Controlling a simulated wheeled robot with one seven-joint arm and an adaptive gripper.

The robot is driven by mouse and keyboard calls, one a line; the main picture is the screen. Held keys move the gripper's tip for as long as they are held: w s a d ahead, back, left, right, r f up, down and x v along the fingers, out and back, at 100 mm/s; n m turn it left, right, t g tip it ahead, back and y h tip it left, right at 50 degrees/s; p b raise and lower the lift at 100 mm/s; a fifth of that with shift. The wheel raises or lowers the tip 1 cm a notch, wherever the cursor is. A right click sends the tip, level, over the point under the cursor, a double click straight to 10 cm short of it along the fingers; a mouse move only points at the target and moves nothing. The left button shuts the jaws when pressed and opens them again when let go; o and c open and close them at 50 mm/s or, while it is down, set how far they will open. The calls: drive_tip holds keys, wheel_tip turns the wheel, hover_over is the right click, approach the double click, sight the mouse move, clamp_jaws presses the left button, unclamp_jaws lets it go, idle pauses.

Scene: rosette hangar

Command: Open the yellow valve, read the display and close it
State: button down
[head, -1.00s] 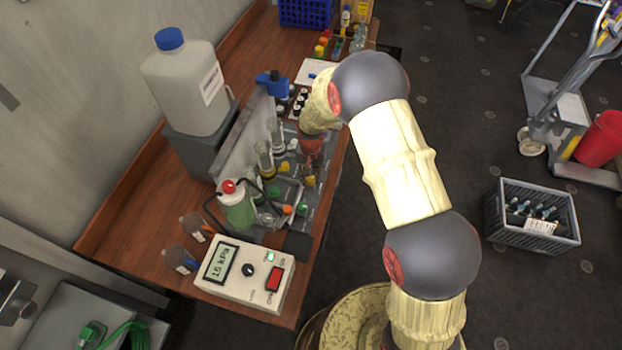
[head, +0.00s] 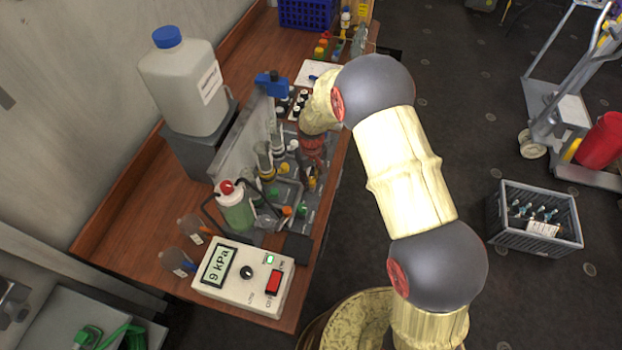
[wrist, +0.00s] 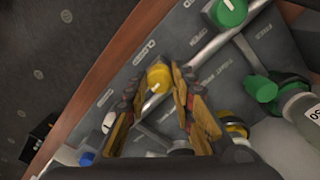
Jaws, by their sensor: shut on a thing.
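In the wrist view the yellow valve (wrist: 158,75) sits on the grey labelled panel (wrist: 118,82), between the tips of my gripper (wrist: 160,82). The fingers are shut on its knob, one on each side. Whether it stands open or closed, I cannot tell. In the head view my gripper (head: 312,152) reaches down at the panel's right side, and the arm partly hides that spot. The display (head: 219,266) on the white meter box (head: 236,291) reads 9 kPa. A green light is lit on the box, beside a red switch.
A green valve (wrist: 228,12) and another green knob (wrist: 261,88) are close by on the panel. A large white canister (head: 185,85) stands behind. A grey crate (head: 535,218) is on the floor.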

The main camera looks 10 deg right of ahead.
sight(311, 180)
drive_tip(key=shift+w, duration=0.1)
idle(0.3)
drive_tip(key=c, duration=1.5)
unclamp_jaws()
wheel_tip(311, 180, up, 12)
